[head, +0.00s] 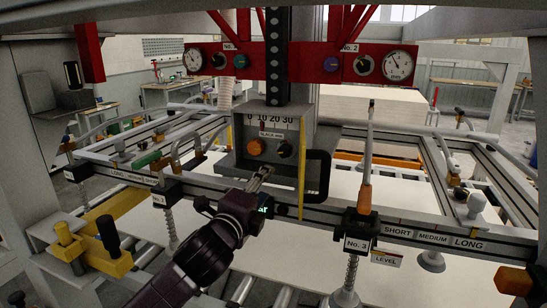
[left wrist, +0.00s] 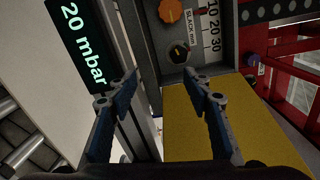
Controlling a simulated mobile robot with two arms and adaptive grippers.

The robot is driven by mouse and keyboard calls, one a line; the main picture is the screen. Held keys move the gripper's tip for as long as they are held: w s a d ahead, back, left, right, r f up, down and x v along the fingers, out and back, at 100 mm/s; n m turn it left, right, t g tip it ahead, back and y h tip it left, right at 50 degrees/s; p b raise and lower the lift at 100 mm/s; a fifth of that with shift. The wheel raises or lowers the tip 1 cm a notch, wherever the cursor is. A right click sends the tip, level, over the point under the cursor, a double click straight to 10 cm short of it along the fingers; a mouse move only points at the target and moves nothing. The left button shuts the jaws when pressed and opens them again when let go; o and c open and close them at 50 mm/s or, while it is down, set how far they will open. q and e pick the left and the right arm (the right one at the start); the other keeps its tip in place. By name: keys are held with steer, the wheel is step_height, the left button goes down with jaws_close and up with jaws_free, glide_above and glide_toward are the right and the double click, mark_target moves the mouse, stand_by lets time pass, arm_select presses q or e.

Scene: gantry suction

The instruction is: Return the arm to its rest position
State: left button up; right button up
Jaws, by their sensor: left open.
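My left gripper (head: 262,176) is in front of the grey control box (head: 243,171) in the middle of the gantry, just below its knobs. In the left wrist view its two fingers (left wrist: 160,78) are spread apart with nothing between them. Past the fingertips in that view is a black knob (left wrist: 179,52), with an orange knob (left wrist: 170,10) above it. The same orange knob (head: 256,147) and black knob (head: 285,149) show in the head view. I cannot tell whether a fingertip touches the box. My right gripper is not in view.
A display reading 20 mbar (left wrist: 83,45) and a yellow panel (left wrist: 210,120) lie close beside the fingers. A rail crosses under the box, with a No. 3 lever (head: 365,195) at right. A yellow clamp (head: 100,245) is at left. A red gauge bar (head: 340,62) hangs above.

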arm_select(q)
steer(key=s+a+f+n+g+y, duration=0.15)
steer(key=s+f+n, duration=0.3)
steer(key=f, duration=0.45)
steer(key=s+a+f+n+g+y, duration=0.1)
steer(key=s+a+f+n+g, duration=0.25)
steer(key=s+f, duration=0.35)
steer(key=s+a+f+n+g+y, duration=0.15)
steer(key=s+f+n, duration=0.3)
steer(key=f, duration=0.55)
steer(key=s+a+f+n+g, duration=0.2)
steer(key=s+a+f+n, duration=0.15)
steer(key=s, duration=0.55)
steer(key=s+a+f+n+g, duration=0.25)
steer(key=s+f, duration=0.25)
steer(key=s, duration=0.3)
steer(key=s+a+f+n+g, duration=0.2)
steer(key=s+a+f+n, duration=0.15)
steer(key=s, duration=0.55)
step_height(320, 180, down, 28)
steer(key=g+b, duration=0.1)
steer(key=b, duration=0.3)
steer(key=s+a+f+g+y+b, duration=0.1)
steer(key=s+a+f+b, duration=0.2)
steer(key=s+f, duration=1.5)
step_height(320, 180, down, 4)
steer(key=shift+s+r+m+g, duration=0.1)
steer(key=shift+s+m+g, duration=0.2)
steer(key=shift+m, duration=0.1)
steer(key=shift+a, duration=0.1)
